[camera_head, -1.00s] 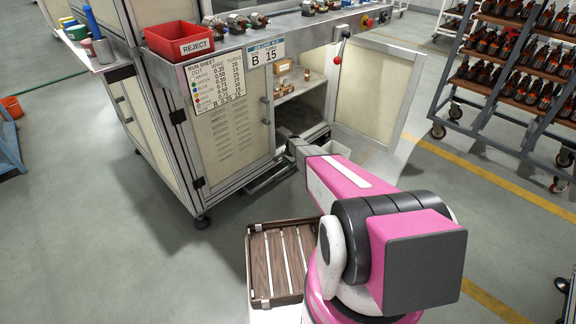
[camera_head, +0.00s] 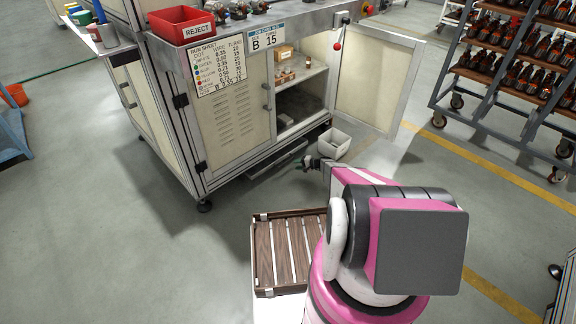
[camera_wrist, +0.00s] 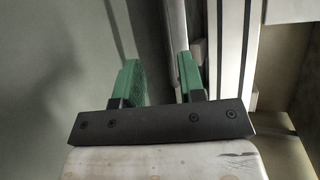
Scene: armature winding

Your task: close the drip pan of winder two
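The winder's cabinet (camera_head: 232,128) stands left of centre in the head view, with a job card reading B 15. A dark, flat drip pan (camera_head: 277,161) shows low under its front, jutting out a little just above the floor. My gripper (camera_head: 309,163) is low at the pan's right end; I cannot tell there whether it touches the pan. In the wrist view its two green fingers (camera_wrist: 160,84) are apart with nothing clearly held. Long grey rails (camera_wrist: 187,72) run behind and beside the right finger.
The cabinet's right door (camera_head: 366,90) hangs open. A slatted wooden tray (camera_head: 262,290) is close to my base. A bottle-like-parts rack (camera_head: 480,125) stands right. Floor left of the tray is clear.

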